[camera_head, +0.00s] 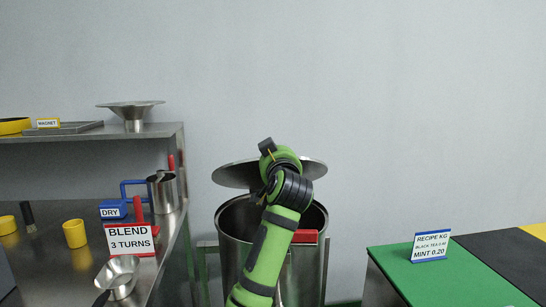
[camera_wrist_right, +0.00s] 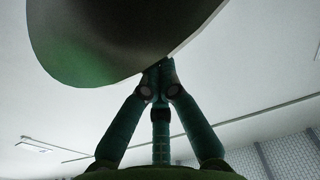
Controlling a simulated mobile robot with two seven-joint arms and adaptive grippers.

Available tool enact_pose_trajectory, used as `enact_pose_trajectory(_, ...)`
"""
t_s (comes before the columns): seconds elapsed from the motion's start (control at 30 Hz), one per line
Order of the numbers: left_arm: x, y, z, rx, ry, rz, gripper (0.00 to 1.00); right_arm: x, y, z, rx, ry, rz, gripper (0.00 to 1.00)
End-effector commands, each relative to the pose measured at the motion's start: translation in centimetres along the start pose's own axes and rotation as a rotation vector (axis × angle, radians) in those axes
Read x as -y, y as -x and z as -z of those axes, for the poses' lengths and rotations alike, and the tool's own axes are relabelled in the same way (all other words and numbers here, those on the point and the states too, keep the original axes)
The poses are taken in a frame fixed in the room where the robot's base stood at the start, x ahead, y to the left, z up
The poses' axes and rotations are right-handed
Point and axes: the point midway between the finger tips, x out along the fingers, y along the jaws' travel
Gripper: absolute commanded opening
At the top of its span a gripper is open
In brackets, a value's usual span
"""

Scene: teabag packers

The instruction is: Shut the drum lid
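The steel drum (camera_head: 232,222) stands open on the floor between the two work surfaces. Its round lid (camera_head: 232,174) is raised above the mouth and tilted, with a gap showing between lid and rim. My right arm reaches up in front of the drum and hides the middle of the lid. In the right wrist view the lid (camera_wrist_right: 120,40) fills the top as a dark disc. My right gripper (camera_wrist_right: 160,66) has its fingertips together at the lid's edge; I cannot tell whether the edge is between them. My left gripper is not in view.
A red part (camera_head: 306,237) shows at the drum's front. At left is a steel bench with a BLEND 3 TURNS sign (camera_head: 130,238), a scoop (camera_head: 118,275), yellow cups and a steel jug (camera_head: 161,194). At right is a green-topped table (camera_head: 440,284) with a recipe card (camera_head: 430,246).

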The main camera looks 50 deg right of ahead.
Motion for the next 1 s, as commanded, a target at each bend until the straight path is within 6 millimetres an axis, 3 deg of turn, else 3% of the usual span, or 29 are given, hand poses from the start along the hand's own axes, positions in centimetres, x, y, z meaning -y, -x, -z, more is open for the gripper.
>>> enact_pose_trajectory(0.03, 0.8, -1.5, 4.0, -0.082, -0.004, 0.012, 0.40, 0.0, 0.4, -1.4, -0.017, 0.002, -0.001, 0.00)
enact_pose_trajectory(0.37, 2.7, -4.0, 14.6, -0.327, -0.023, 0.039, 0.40, -0.1, 2.2, -4.4, -0.127, 0.002, -0.001, 0.00)
enact_pose_trajectory(0.67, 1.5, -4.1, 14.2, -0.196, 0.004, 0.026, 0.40, 0.0, 3.6, -7.0, -0.212, 0.003, -0.001, 0.00)
enact_pose_trajectory(1.0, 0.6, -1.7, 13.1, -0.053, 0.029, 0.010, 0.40, -0.1, 5.0, -9.6, -0.298, 0.002, -0.001, 0.00)
